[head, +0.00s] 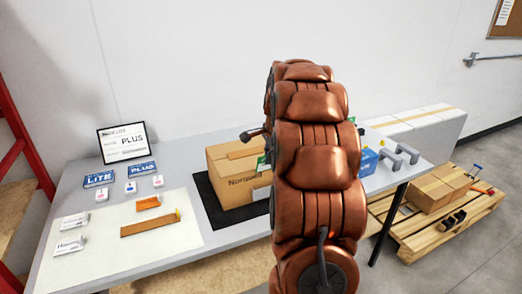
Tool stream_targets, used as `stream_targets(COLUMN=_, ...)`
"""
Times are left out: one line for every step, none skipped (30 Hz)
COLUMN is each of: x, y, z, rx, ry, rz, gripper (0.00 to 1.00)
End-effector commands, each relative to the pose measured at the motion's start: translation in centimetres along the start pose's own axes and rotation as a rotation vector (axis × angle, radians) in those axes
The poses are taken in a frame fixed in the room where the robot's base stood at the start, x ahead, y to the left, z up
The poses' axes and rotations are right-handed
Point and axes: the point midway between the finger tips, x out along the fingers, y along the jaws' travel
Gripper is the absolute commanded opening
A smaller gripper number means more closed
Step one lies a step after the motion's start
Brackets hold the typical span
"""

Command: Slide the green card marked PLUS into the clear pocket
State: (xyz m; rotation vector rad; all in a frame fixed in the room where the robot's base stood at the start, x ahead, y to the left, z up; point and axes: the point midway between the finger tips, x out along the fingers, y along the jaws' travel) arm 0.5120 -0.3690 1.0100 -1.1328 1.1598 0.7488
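A small green patch (263,163) shows at the right end of the cardboard box, cut off by my arm. It may be the green card, but no PLUS lettering can be read on it. A cardboard box (232,184) marked Norgwell or similar stands on a black mat (212,205). A pale patch (261,193) shows low on the box's front beside my arm; I cannot tell whether it is the clear pocket. My copper-coloured arm stands in front of the table's middle and hides the box's right part.
The grey table (88,252) holds blue LITE (98,179) and PLUS (142,168) signs, a standing display (122,142), and a pale mat (175,238) with brown and orange pieces. Blue and grey items (369,161) lie right of my arm. A pallet (420,235) with boxes stands at right.

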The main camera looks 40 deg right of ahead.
Motion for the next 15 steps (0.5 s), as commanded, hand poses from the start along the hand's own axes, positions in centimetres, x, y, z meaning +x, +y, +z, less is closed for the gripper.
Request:
stream_targets(x=0.0, y=0.1, z=-0.1, rx=0.002, ry=0.0, rz=-0.001, gripper=0.0)
stream_targets(x=0.1, y=0.1, z=-0.1, rx=0.003, ry=0.0, rz=-0.002, gripper=0.0)
stream_targets(x=0.1, y=0.2, z=-0.3, rx=0.005, ry=0.001, rz=-0.002, gripper=0.0)
stream_targets(x=0.2, y=0.3, z=-0.4, rx=0.007, ry=0.002, rz=-0.002, gripper=0.0)
stream_targets(x=0.3, y=0.3, z=-0.6, rx=0.01, ry=0.002, rz=-0.002, gripper=0.0)
stream_targets(x=0.4, y=0.5, z=-0.8, rx=0.013, ry=0.003, rz=-0.001, gripper=0.0)
stream_targets(x=0.5, y=0.6, z=-0.9, rx=0.015, ry=0.004, rz=-0.001, gripper=0.0)
stream_targets(x=0.7, y=0.7, z=-1.0, rx=0.017, ry=0.004, rz=0.0, gripper=0.0)
stream_targets(x=0.9, y=0.8, z=-1.1, rx=0.019, ry=0.004, rz=0.0, gripper=0.0)
stream_targets(x=1.1, y=0.9, z=-1.2, rx=0.02, ry=0.004, rz=0.001, gripper=0.0)
stream_targets(x=1.3, y=1.0, z=-1.2, rx=0.02, ry=0.005, rz=0.001, gripper=0.0)
stream_targets(x=1.6, y=1.1, z=-1.3, rx=0.021, ry=0.004, rz=0.001, gripper=0.0)
stream_targets(x=1.9, y=1.2, z=-1.3, rx=0.021, ry=0.005, rz=0.001, gripper=0.0)
stream_targets(x=2.1, y=1.2, z=-1.3, rx=0.021, ry=0.005, rz=0.001, gripper=0.0)
stream_targets(x=2.5, y=1.3, z=-1.3, rx=0.021, ry=0.005, rz=0.0, gripper=0.0)
